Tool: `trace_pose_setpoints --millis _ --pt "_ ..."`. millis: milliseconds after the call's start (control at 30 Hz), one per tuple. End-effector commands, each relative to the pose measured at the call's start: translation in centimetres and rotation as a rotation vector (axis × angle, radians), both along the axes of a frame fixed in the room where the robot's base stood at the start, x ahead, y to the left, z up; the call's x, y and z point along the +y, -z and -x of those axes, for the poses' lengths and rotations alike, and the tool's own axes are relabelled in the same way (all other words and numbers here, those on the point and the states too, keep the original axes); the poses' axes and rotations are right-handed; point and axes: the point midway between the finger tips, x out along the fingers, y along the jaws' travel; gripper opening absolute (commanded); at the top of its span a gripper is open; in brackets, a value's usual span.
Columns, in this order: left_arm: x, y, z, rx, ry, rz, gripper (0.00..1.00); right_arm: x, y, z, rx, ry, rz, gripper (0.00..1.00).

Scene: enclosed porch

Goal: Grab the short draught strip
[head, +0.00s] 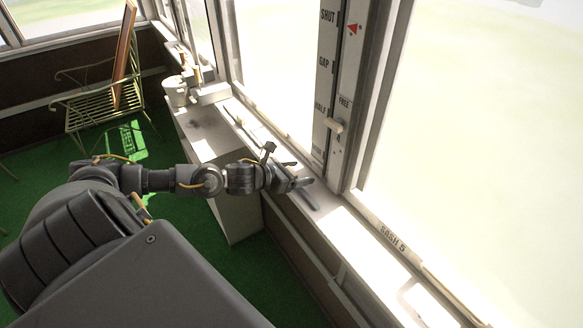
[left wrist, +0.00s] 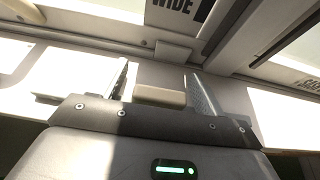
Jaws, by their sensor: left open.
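My left gripper (head: 302,172) is open over the window sill in the head view, its fingers pointing right toward the window post. In the left wrist view its two fingers (left wrist: 162,80) stand apart. A short beige block (left wrist: 160,96) shows between them, close to the palm; I cannot tell whether it is the short draught strip or whether it touches a finger. In the head view a thin grey bar (head: 306,199) shows on the sill just below the fingers; its identity is unclear. My right gripper is not in view.
The marked window post (head: 325,90) with a pale peg (head: 334,126) rises close beyond the gripper. A white cabinet (head: 235,205) stands below the arm. A white mug (head: 175,91) is farther back. A slatted metal chair (head: 100,108) stands on the green floor.

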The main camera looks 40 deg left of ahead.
Motion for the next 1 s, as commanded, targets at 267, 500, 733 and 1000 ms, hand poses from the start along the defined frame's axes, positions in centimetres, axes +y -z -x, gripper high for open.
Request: trace_pose_setpoints --millis 267,500,733,1000 --pt "0.0 0.0 0.0 -0.001 0.000 0.001 0.38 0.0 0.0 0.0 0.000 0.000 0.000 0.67" --pt "0.0 -0.1 0.0 -0.001 0.000 0.001 0.23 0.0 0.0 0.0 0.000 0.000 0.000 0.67" --pt "0.0 -0.5 0.0 -0.003 0.001 0.001 0.22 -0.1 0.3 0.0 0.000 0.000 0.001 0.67" --pt "1.5 -4.5 0.4 -0.005 0.000 -0.009 0.22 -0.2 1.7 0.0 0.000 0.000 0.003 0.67"
